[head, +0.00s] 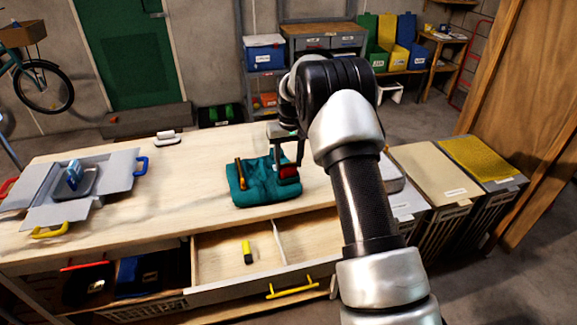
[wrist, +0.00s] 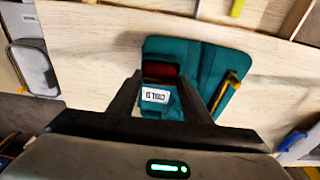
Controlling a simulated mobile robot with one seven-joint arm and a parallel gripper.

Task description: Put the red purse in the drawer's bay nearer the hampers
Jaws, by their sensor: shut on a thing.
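The red purse (head: 288,171) is small and dark red, and sits over the right part of a folded teal cloth (head: 252,183) on the worktop. My gripper (head: 287,158) is above the cloth with its fingers around the purse. In the wrist view the purse (wrist: 160,70) shows between the fingertips (wrist: 159,76); whether it touches the cloth I cannot tell. The drawer (head: 215,262) below the worktop is open, with a divider making two bays. The right bay (head: 305,238), nearer the hampers (head: 435,170), looks empty where visible; my arm hides its right end.
A yellow-and-black item (head: 247,252) lies in the left bay. A grey open box (head: 100,185) stands at the worktop's left, and a white-topped brush (head: 166,138) lies behind. Bare worktop lies between.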

